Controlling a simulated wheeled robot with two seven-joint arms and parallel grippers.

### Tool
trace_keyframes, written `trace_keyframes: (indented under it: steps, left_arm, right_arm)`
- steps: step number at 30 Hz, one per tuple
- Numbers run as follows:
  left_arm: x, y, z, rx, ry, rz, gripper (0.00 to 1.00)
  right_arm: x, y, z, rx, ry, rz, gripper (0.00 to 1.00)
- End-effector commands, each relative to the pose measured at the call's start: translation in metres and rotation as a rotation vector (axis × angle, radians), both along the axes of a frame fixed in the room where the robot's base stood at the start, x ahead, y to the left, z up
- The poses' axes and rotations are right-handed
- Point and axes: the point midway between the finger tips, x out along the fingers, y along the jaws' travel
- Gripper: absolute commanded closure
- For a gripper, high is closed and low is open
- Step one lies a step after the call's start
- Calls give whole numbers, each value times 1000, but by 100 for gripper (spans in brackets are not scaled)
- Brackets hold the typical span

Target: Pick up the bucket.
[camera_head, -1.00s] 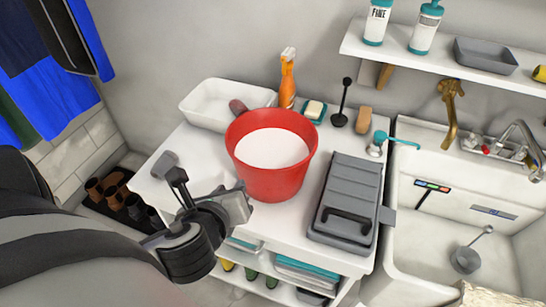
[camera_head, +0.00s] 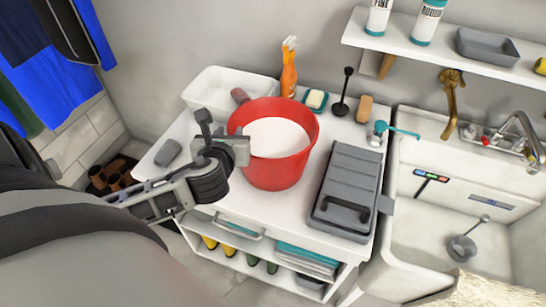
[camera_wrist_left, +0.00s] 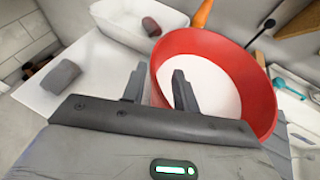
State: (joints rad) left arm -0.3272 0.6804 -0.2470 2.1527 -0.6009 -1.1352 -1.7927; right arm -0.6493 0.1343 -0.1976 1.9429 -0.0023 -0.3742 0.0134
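The red bucket (camera_head: 275,175) stands upright on the white cabinet top, with a white inside or contents. My left gripper (camera_head: 238,148) is at the bucket's left rim in the head view. In the left wrist view the gripper (camera_wrist_left: 159,85) is open, with its fingers apart. The left finger shows outside the bucket (camera_wrist_left: 262,92) and the right finger shows over its white inside, with the near left rim between them. I cannot tell whether either finger touches the wall. No handle is visible on the bucket. My right gripper is not in view.
A white tub (camera_head: 212,91) and an orange spray bottle (camera_head: 289,75) stand behind the bucket. A grey case (camera_head: 347,190) lies close on its right, and a small grey block (camera_head: 168,152) on the left. A sink (camera_head: 425,205) is further right.

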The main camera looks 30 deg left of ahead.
Motion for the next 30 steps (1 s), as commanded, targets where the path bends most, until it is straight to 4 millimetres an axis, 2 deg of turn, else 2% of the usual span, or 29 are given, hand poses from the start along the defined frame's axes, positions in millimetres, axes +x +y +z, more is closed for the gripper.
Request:
trace_keyframes:
  steps: [7,16,17,18,20,30]
  left_arm:
    - [29,18,-13,0,-1,2,70]
    - [34,22,-17,0,0,1,70]
    - [34,22,-17,0,0,1,73]
    - [34,21,-17,0,0,1,84]
    - [34,21,-17,0,0,1,100]
    - [33,22,-17,2,2,1,100]
  right_arm:
    - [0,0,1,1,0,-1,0]
    - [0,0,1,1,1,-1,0]
    - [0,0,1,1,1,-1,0]
    - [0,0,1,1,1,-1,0]
    - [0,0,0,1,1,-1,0]
    - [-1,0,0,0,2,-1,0]
